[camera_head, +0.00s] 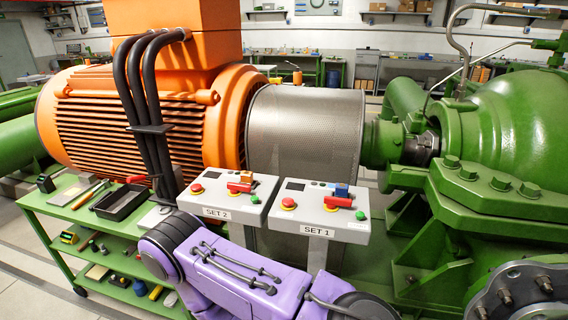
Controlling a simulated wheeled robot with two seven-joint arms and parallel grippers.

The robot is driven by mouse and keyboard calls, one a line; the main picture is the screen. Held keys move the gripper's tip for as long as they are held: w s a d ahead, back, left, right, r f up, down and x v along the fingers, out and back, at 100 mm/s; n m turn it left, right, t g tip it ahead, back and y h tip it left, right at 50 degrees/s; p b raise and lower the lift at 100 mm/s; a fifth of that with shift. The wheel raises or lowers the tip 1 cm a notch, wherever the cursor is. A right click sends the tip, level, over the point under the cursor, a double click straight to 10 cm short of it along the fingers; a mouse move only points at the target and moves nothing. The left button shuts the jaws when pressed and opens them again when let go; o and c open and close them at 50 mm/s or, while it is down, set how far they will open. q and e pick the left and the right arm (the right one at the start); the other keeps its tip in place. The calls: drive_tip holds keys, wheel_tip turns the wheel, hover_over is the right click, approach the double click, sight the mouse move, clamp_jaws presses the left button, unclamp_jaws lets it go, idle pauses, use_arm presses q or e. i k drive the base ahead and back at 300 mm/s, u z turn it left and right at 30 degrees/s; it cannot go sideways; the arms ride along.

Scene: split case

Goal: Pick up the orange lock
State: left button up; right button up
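Two light grey control boxes stand side by side in the middle of the head view, labelled SET 2 (215,198) and SET 1 (316,216). A small orange block that looks like the orange lock (246,177) sits at the red handle (239,187) on the SET 2 box. A blue block (342,190) sits at the red handle (338,201) on the SET 1 box. The parts are small, so I cannot tell how the blocks are attached. A purple link of my own arm crosses the bottom, below and in front of the boxes. Neither gripper shows.
A green cart (66,228) at left holds a black tray (119,202) and tools. Behind the boxes stand a large orange motor (190,125), a grey mesh guard (305,130) and green pump machinery (505,140). Thick black cables (150,90) hang left of SET 2.

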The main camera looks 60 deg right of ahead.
sight(247, 176)
drive_tip(key=k, duration=0.15)
drive_tip(key=z, duration=0.95)
